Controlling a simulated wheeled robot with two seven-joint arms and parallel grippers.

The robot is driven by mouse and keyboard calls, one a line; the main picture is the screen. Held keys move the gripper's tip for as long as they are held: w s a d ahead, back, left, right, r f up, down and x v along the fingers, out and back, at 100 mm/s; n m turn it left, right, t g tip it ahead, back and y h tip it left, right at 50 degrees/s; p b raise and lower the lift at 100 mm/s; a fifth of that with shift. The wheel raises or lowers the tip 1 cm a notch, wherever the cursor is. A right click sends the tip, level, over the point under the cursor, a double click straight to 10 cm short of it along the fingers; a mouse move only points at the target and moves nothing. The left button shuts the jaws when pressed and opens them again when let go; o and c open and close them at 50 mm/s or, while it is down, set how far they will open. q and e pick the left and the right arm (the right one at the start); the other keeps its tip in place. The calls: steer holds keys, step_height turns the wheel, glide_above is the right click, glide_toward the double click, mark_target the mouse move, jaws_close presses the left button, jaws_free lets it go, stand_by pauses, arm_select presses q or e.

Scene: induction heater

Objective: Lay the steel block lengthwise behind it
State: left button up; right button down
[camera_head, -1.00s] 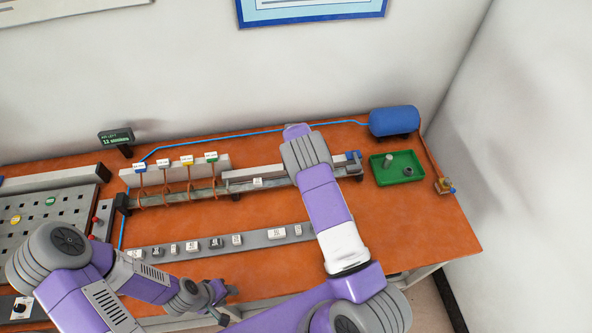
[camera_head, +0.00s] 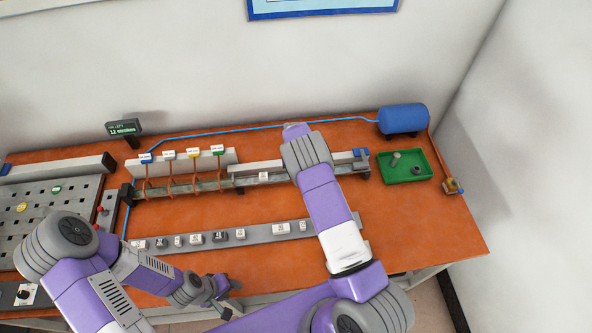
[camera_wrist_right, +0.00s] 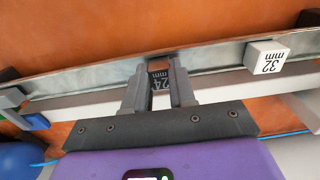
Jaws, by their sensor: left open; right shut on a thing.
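In the head view my right arm hides this block and the fingers. A pale block labelled 32 mm (camera_wrist_right: 267,57) sits on the rail (camera_head: 210,187), and also shows in the head view (camera_head: 263,176). My left gripper (camera_head: 224,294) is open and empty near the table's front edge. I cannot tell which block is the steel one.
Several labelled blocks stand on a grey strip (camera_head: 260,233) in front of the rail. Copper coils with coloured tags (camera_head: 195,175) surround the rail's left part. A green tray (camera_head: 388,173) and a blue tank (camera_head: 403,119) stand at right. Orange table (camera_head: 425,220) is bare at front right.

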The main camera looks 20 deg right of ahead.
steer(key=shift+f+b, duration=0.2)
steer(key=shift+b, duration=0.2)
stand_by(0.4)
steer(key=c, duration=0.8)
jaws_free()
steer(key=shift+c, duration=0.2)
step_height(320, 180, up, 8)
steer(key=shift+f+b, duration=0.15)
steer(key=shift+b, duration=0.15)
steer(key=shift+s+f, duration=0.1)
